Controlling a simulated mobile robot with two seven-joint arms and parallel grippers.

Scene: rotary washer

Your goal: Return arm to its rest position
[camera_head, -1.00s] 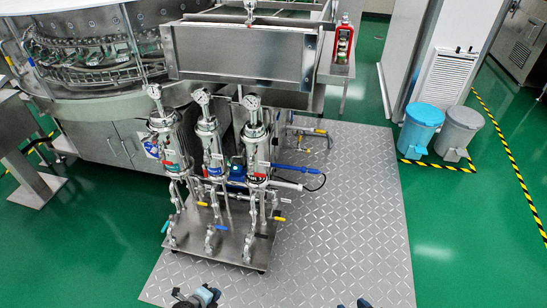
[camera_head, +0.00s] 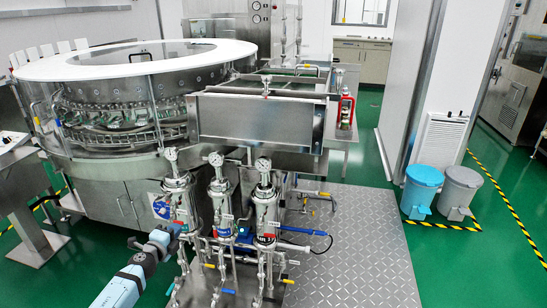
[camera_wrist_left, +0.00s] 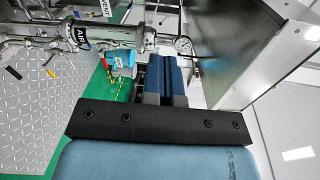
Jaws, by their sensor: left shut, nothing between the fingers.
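My left gripper (camera_head: 178,229) comes in from the lower left on a blue-grey arm, in front of the filter stand. Its fingertips overlap the leftmost steel filter housing (camera_head: 181,205) in the head view; I cannot tell if they touch it. In the left wrist view the two blue fingers (camera_wrist_left: 165,75) lie side by side, shut, with nothing between them. My right gripper is in no view.
Blue bin (camera_head: 421,190) and grey bin (camera_head: 460,190) stand at right. Floor between is clear.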

